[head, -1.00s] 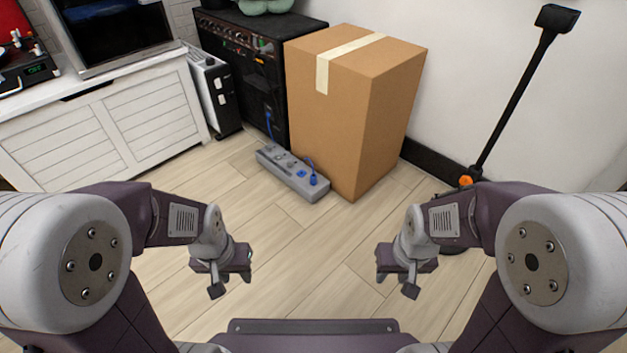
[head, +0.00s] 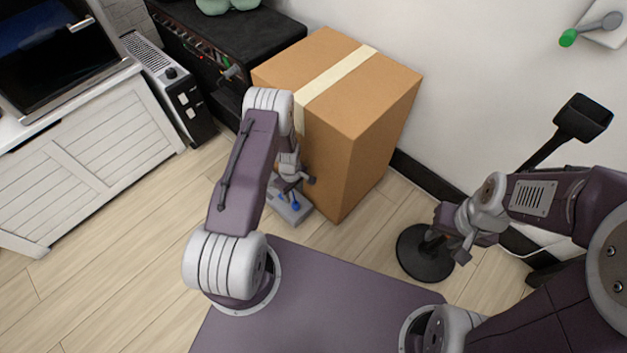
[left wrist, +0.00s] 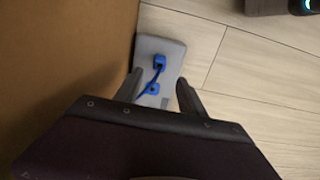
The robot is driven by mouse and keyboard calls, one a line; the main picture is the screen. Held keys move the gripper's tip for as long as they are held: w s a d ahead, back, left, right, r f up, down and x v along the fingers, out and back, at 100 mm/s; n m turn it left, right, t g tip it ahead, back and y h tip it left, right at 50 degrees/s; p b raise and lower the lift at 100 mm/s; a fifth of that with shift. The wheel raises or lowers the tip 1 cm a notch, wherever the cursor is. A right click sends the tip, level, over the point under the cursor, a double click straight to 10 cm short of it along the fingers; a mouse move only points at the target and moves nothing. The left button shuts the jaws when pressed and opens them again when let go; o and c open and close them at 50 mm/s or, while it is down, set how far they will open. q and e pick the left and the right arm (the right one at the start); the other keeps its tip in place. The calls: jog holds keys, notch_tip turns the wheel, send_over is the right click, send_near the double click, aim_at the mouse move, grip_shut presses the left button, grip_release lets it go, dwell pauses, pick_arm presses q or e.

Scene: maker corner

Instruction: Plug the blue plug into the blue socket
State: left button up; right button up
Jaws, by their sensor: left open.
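A grey power strip (head: 293,214) lies on the floor against the cardboard box; its near end shows past my left arm. The blue plug (head: 295,206) is at that end. In the left wrist view, the blue plug (left wrist: 159,61) sits on the strip (left wrist: 172,49) with its blue cord curving back past the blue socket (left wrist: 152,88). I cannot tell whether the plug is seated in anything there. My left gripper (head: 292,185) is open above the strip, its fingers (left wrist: 159,80) on either side of it in the wrist view. My right gripper (head: 460,244) is at the right; its jaws are unclear.
The cardboard box (head: 378,125) stands right of the strip, close to my left gripper. A black amplifier (head: 265,30) and a white heater (head: 165,75) stand behind. A round black stand base (head: 412,262) is near my right gripper. Floor on the left is clear.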

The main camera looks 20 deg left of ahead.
aim_at(294, 201)
pick_arm(q)
jog(key=shift+w+f, duration=0.2)
jog(key=shift+f, duration=0.05)
notch_tip(294, 201, down, 4)
jog(key=b, duration=0.3)
jog(key=shift+r, duration=0.15)
notch_tip(294, 201, down, 6)
jog(key=b, duration=0.5)
jog(key=shift+s+a+r, duration=0.1)
jog(key=shift+a+r, duration=0.05)
jog(key=shift+r, duration=0.25)
grip_shut()
